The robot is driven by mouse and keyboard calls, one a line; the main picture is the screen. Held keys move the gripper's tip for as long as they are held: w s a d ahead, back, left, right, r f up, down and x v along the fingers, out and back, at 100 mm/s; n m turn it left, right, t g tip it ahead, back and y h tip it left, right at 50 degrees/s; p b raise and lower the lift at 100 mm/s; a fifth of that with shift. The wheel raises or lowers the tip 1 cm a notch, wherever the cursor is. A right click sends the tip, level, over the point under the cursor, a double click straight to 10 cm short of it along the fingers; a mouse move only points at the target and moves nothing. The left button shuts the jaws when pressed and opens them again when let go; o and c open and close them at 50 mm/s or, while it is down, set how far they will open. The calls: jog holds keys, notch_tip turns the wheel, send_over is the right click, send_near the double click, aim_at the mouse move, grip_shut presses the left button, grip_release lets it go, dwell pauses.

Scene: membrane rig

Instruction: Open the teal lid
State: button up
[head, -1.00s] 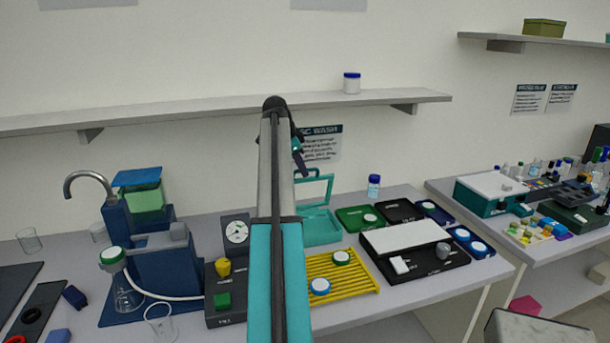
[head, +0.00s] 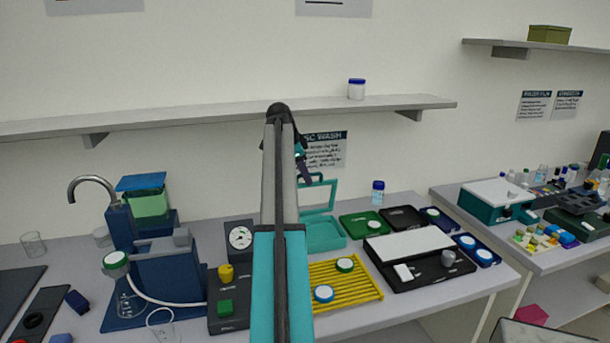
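The teal lid (head: 333,194) is an open rectangular frame standing raised at the back of a shallow teal box (head: 325,234) on the bench. The inside of the box is exposed. My gripper (head: 305,173) is small and dark, seen behind and right of my arm, at the lid's upper left. My arm hides the left part of the lid and box. I cannot tell whether the gripper touches the lid, or whether its fingers are open or shut.
Right of the box are a green tray (head: 352,227), a black tray (head: 402,212) and a small blue-capped bottle (head: 378,192). A yellow rack (head: 345,292) with capped discs lies in front. A gauge unit (head: 239,237) stands left. A shelf (head: 220,115) runs above.

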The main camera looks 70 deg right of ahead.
jog(key=shift+w+d, duration=0.1)
jog(key=shift+a+r, duration=0.3)
jog(key=shift+r, duration=0.3)
jog(key=shift+b+v, duration=0.45)
jog(key=shift+v, duration=0.45)
jog(key=w+a+b, duration=0.2)
jog(key=w+a, duration=0.3)
jog(key=a, duration=0.6)
jog(key=shift+w, duration=0.25)
jog(key=shift+d+r, duration=0.1)
